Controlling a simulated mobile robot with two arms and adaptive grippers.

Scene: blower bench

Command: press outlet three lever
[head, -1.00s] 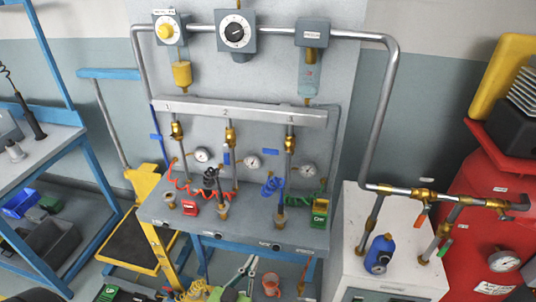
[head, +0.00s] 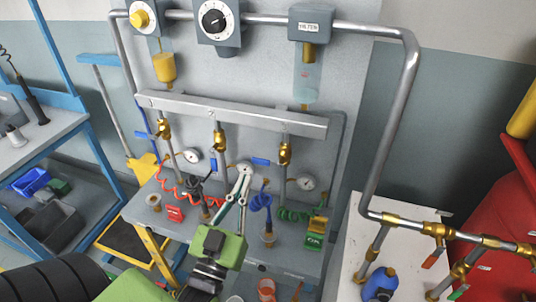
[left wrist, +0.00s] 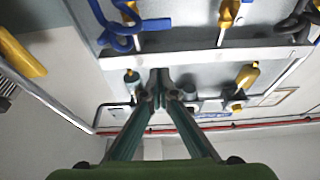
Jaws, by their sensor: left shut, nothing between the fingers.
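The outlet three lever (head: 262,161) is a small blue handle lying roughly level in the head view. It sits left of the brass valve of outlet three (head: 285,152), under the grey manifold bar (head: 240,112). My left gripper (head: 246,168) has a green body, and its slim fingers point up at the panel with the tips together and empty. In the head view the tips overlap the area just left of the lever; I cannot tell whether they touch it. The fingers also show shut in the left wrist view (left wrist: 160,78). My right gripper is not in view.
A blue coiled hose (head: 262,201) and a green coiled hose (head: 292,214) hang close to the right of my fingers. Pressure gauges (head: 306,183) sit below the valves. A red tag box (head: 175,213) and a green box (head: 314,238) stand on the bench shelf.

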